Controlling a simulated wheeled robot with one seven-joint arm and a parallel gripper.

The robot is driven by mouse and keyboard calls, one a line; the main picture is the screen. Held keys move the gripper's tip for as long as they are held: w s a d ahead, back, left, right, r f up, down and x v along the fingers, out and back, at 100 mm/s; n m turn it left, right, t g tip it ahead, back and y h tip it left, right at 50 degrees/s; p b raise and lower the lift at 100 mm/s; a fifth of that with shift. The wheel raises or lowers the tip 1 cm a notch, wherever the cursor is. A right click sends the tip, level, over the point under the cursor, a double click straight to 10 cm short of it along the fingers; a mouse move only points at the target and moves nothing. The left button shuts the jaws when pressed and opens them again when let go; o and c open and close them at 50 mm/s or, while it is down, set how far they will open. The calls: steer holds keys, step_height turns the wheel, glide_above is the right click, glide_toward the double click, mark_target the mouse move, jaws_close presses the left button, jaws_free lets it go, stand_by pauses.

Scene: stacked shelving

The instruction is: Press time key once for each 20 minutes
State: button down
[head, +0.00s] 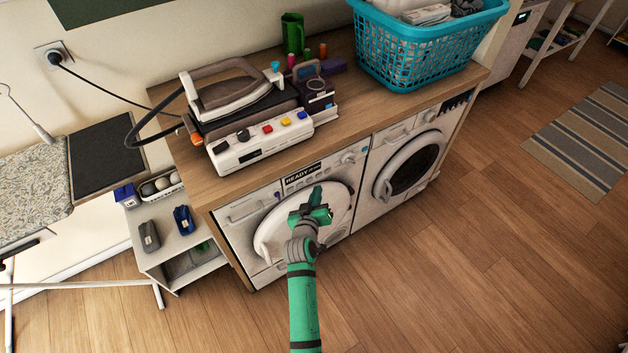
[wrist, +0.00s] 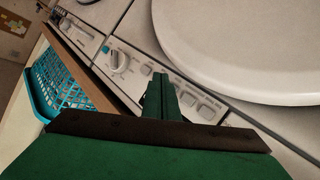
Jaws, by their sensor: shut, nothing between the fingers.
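The left machine (head: 238,232) is white with a round pale door. Its control panel has a dark display (head: 303,175) reading "READY" plus smaller text I cannot make out. A white dial (head: 348,158) sits right of the display. My gripper (head: 318,190) is shut and empty, in front of the panel just below the display. In the wrist view the closed fingertips (wrist: 160,76) overlap the panel between the dial (wrist: 118,61) and a row of several pale keys (wrist: 206,111). Key labels are unreadable, so I cannot tell which is the time key. Contact is not clear.
A second machine (head: 410,165) stands to the right. The wooden counter (head: 340,108) above carries an iron (head: 232,92), a white box with coloured knobs (head: 262,143) and a teal laundry basket (head: 425,50). The large round door (wrist: 240,35) lies close to my fingers.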

steer(key=shift+s+d, duration=0.5)
steer(key=shift+s, duration=0.25)
steer(key=shift+s+d, duration=0.5)
steer(key=shift+s, duration=0.2)
stand_by(1.6)
steer(key=shift+w+a, duration=0.7)
steer(key=shift+w, duration=0.35)
steer(key=shift+w+a, duration=0.7)
steer(key=shift+w, duration=0.3)
steer(key=shift+a, duration=0.1)
stand_by(0.6)
stand_by(0.5)
